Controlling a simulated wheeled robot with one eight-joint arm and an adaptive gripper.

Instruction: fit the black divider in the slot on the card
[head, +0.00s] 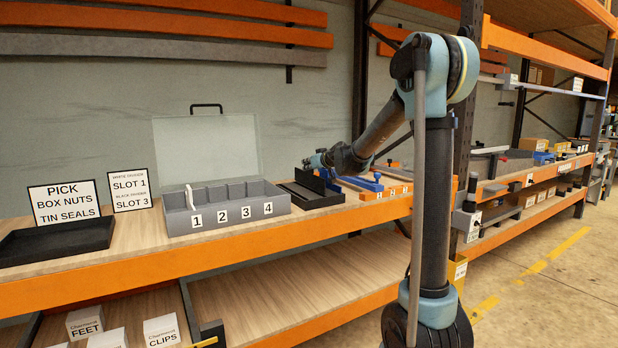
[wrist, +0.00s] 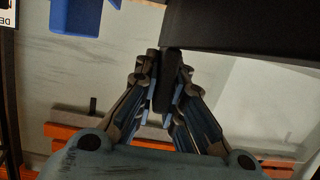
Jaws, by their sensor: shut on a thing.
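My gripper (wrist: 166,82) is shut on a narrow black part in the wrist view. That part seems to belong to the black divider, a wide dark panel (wrist: 245,25) across the top right. In the head view my gripper is small and partly hidden beside the black holder (head: 318,200), right of the grey box (head: 180,222). The box has compartments marked 1 to 4 and a raised clear lid (head: 206,145). A white divider (head: 190,198) stands up at its left end, by 1. The card (head: 130,190) reads white divider slot 1, black divider slot 3.
A black tray (head: 55,243) and a PICK sign (head: 64,202) stand left of the box. Blue items (head: 362,183) lie right of the black holder. A shelf post (head: 468,120) stands beyond them. The space above the compartments looks clear.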

